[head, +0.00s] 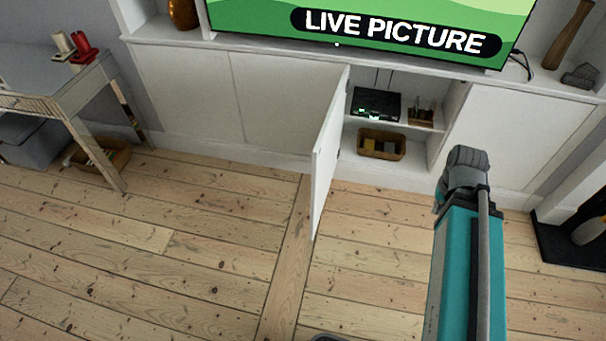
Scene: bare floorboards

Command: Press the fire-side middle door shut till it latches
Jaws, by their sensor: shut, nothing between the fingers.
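The fire-side middle door (326,158) is a white panel in the low white cabinet. It stands wide open, swung out over the floor, roughly square to the cabinet front. It joins the cabinet at the left side of the open compartment (389,146), so the right side is clear. My gripper (466,160) is the grey end of my teal arm, to the right of the door and apart from it. It appears in front of the right part of the cabinet. It is shut and empty; its separate fingers are hard to make out.
The compartment holds a black box (376,103), a small wooden holder (421,115) and a basket (381,145). A screen (370,25) stands above. A side table (65,95) is at left, a black hearth (573,238) at right. Floorboards (150,250) are clear.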

